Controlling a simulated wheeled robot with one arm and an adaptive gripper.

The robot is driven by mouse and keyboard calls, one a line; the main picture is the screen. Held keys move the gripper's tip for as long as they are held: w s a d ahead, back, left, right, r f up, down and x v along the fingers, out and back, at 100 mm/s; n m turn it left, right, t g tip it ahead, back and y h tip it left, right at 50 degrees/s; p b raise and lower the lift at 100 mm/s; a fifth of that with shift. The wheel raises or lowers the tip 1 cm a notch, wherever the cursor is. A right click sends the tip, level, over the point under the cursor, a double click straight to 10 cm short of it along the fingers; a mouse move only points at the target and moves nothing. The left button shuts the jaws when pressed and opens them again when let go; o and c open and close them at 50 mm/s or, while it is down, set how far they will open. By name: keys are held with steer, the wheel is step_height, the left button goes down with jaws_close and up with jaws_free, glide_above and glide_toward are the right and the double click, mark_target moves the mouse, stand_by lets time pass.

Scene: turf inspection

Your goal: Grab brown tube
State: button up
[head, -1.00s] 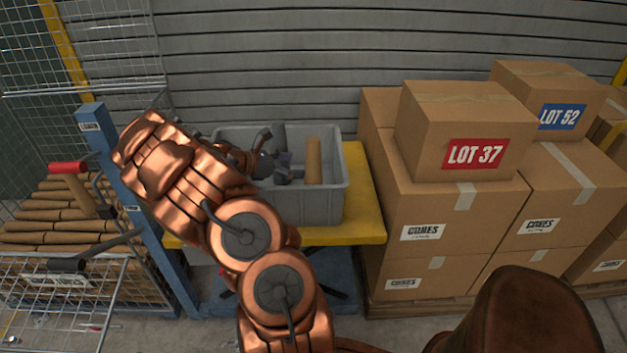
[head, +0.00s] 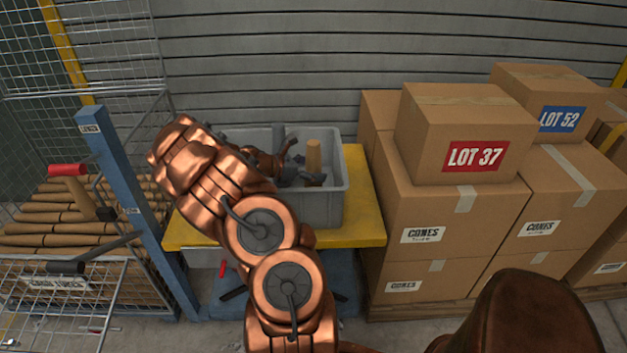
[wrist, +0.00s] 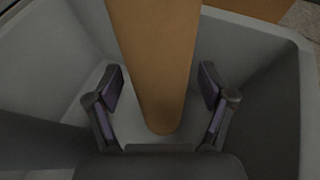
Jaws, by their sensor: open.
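The brown tube (head: 313,158) stands in the grey bin (head: 334,205) in the head view, its lower part hidden behind my gripper. My gripper (head: 305,164) is at the tube, inside the bin. In the wrist view the tube (wrist: 158,60) runs down from the top edge, with its rounded end between the two dark finger pads of my open gripper (wrist: 160,95). A gap shows on each side, so the pads do not touch the tube.
The bin stands on a yellow-topped table (head: 366,210). Stacked cardboard boxes (head: 455,200) stand close on the right. A wire cage (head: 60,275) with several brown tubes (head: 50,225) and a blue post (head: 130,200) are on the left. A slatted wall (head: 300,60) is behind.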

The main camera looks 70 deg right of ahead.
steer(key=shift+c, duration=0.2)
steer(key=c, duration=1.2)
